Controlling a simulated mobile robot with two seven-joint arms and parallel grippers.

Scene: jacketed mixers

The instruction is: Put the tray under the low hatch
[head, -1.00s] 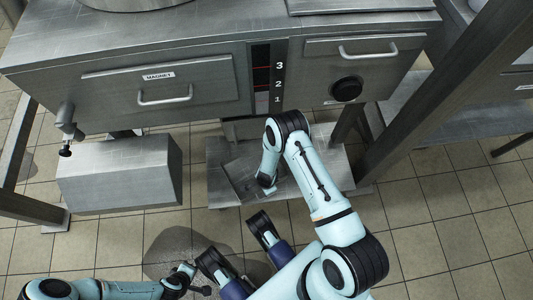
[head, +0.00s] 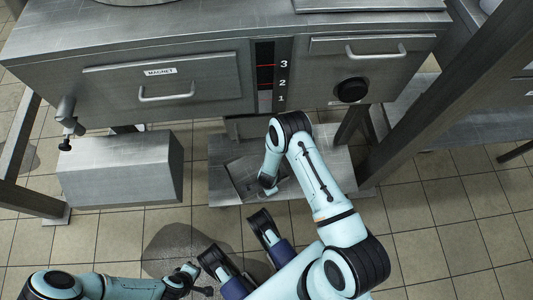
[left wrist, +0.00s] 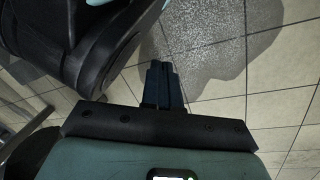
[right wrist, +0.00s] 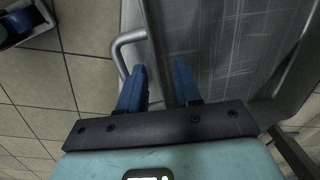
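A grey metal tray (right wrist: 215,45) with a tubular side handle (right wrist: 121,50) fills the upper right wrist view. In the head view a dark flat piece, apparently this tray (head: 248,172), lies on the low plate, partly hidden by my right arm. My right gripper (right wrist: 160,70) has its blue fingers apart at the tray's handle side. I cannot tell whether they touch it. My left gripper (left wrist: 162,75) has its fingers together, empty, above the floor; it shows in the head view (head: 195,278). No hatch is clearly identifiable; a short outlet (head: 243,127) hangs under the machine.
The steel machine (head: 215,85) carries a MAGNET drawer, a 1-2-3 scale (head: 265,75) and a black knob (head: 351,90). A metal box (head: 120,170) stands left of the low plate (head: 225,190). A diagonal post (head: 425,100) stands right. A puddle (head: 180,245) wets the floor.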

